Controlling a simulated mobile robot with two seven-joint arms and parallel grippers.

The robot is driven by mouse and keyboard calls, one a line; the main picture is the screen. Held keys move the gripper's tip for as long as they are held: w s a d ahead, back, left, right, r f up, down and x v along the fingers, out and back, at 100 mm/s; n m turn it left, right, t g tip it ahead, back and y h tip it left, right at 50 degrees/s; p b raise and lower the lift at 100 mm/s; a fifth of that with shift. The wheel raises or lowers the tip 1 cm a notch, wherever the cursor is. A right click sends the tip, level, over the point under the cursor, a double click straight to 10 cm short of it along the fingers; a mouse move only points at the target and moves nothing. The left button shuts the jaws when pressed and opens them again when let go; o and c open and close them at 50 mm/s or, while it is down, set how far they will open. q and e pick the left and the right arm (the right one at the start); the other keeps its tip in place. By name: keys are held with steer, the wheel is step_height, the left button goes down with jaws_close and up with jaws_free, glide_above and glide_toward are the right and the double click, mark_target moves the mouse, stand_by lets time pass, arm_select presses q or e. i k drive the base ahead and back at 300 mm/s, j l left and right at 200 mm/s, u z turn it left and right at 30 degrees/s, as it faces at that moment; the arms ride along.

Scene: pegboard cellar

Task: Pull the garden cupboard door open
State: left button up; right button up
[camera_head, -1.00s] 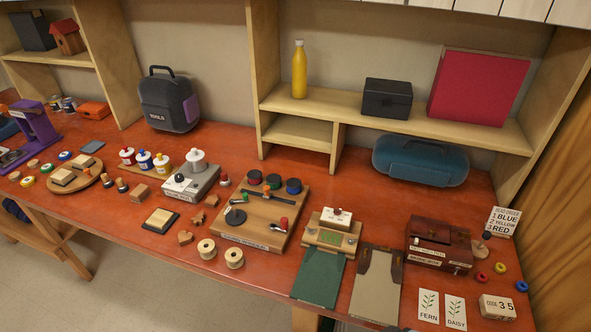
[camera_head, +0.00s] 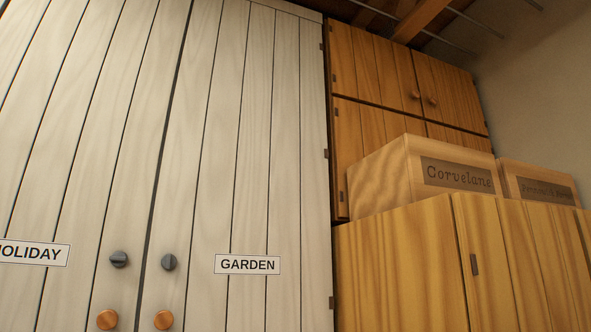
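The garden cupboard door (camera_head: 245,130) is a tall panel of pale grey-white planks in the middle left of the head view. It bears a white GARDEN label (camera_head: 247,264). At its left edge are a dark grey knob (camera_head: 169,262) and, below it, an orange-brown wooden knob (camera_head: 163,320) near the bottom of the view. The door looks shut, with a thin dark gap along its left edge. Hinges show along its right edge. Neither of my grippers is in view.
Left of it is a matching door (camera_head: 80,140) with a HOLIDAY label (camera_head: 34,252), a dark knob (camera_head: 119,259) and a wooden knob (camera_head: 107,319). To the right stand a low wooden cabinet (camera_head: 400,270) with two crates, one marked Corvelane (camera_head: 385,175), and a tall brown cupboard (camera_head: 375,65).

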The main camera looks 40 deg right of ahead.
mark_target(242, 206)
steer(key=z, duration=0.95)
